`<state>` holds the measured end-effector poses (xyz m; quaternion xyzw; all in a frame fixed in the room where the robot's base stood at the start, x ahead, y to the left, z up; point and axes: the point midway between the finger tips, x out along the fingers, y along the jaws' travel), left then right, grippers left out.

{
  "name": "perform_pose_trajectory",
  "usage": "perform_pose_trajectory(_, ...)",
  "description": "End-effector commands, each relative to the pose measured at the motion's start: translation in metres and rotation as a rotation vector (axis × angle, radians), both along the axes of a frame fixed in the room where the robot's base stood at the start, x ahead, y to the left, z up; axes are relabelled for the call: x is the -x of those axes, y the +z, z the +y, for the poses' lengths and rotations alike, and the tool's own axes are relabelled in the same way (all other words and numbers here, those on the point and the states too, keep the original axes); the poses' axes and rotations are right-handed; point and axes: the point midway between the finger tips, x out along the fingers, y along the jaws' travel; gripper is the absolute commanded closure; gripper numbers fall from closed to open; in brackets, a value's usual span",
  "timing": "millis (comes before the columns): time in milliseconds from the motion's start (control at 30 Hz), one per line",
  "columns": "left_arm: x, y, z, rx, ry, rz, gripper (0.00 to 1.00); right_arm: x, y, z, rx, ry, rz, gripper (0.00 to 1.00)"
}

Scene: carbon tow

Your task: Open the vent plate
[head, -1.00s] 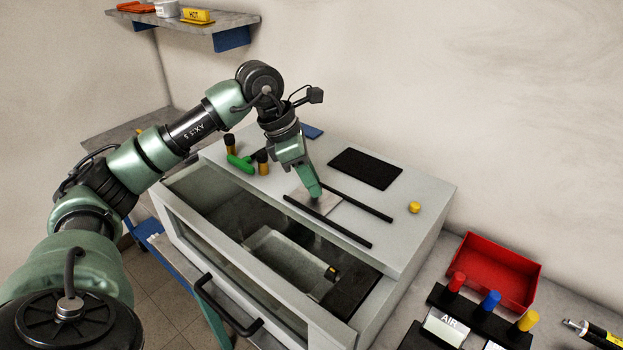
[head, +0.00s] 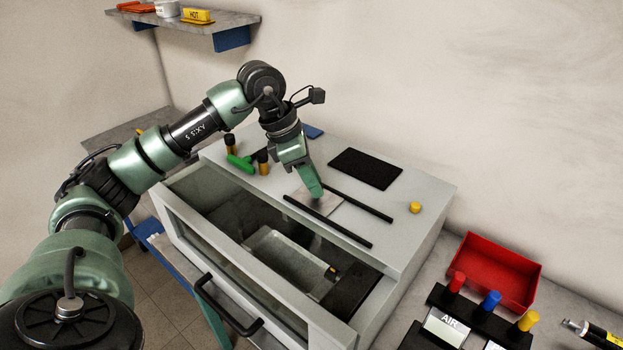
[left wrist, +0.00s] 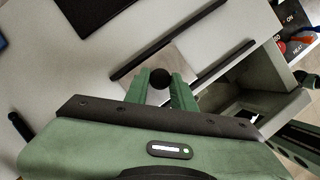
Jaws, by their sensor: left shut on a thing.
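The vent plate (head: 329,210) is a small, thin grey-beige plate lying flat on top of the white cabinet (head: 425,195), between two black rails (head: 358,205). My left gripper (head: 316,194) reaches down onto it from above. In the left wrist view, its green fingers (left wrist: 160,88) are shut on the round black knob (left wrist: 160,78) of the vent plate (left wrist: 183,65). In the head view the fingers hide the knob. My right gripper is not in view.
A black rectangle (head: 365,168) lies behind the rails, and a yellow knob (head: 415,207) stands to the right. A green handle (head: 241,163) is at the left. The cabinet's open front shows a tray (head: 290,258). A red bin (head: 492,268) stands at right.

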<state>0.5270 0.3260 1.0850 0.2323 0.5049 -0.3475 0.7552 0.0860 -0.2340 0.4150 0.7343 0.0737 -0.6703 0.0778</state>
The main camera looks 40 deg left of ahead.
Motion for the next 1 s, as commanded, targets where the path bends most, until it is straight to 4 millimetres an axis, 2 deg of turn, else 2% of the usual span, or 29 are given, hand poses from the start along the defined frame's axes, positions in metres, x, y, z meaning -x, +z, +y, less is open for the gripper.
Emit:
perform_pose_trajectory(200,0.003,0.001,-0.052,0.003,-0.01,-0.004,1.0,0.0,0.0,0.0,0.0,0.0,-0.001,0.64)
perform_pose_trajectory(300,0.005,0.001,-0.073,0.004,-0.009,-0.003,1.0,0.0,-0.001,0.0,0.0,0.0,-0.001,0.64)
perform_pose_trajectory(400,0.006,0.001,-0.087,0.002,-0.006,-0.004,1.0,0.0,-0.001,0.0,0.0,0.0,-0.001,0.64)
perform_pose_trajectory(767,0.007,0.001,-0.091,0.002,-0.001,-0.004,1.0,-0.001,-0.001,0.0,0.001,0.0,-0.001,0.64)
perform_pose_trajectory(800,0.007,0.001,-0.091,0.002,-0.001,-0.004,0.67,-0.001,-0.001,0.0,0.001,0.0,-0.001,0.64)
perform_pose_trajectory(833,0.007,0.001,-0.091,0.002,-0.001,-0.004,0.59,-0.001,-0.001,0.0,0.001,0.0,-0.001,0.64)
perform_pose_trajectory(867,0.007,0.001,-0.091,0.002,-0.001,-0.004,0.54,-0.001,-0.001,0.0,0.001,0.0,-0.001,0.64)
perform_pose_trajectory(1000,0.007,0.001,-0.091,0.001,-0.001,-0.002,0.54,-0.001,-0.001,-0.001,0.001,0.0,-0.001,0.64)
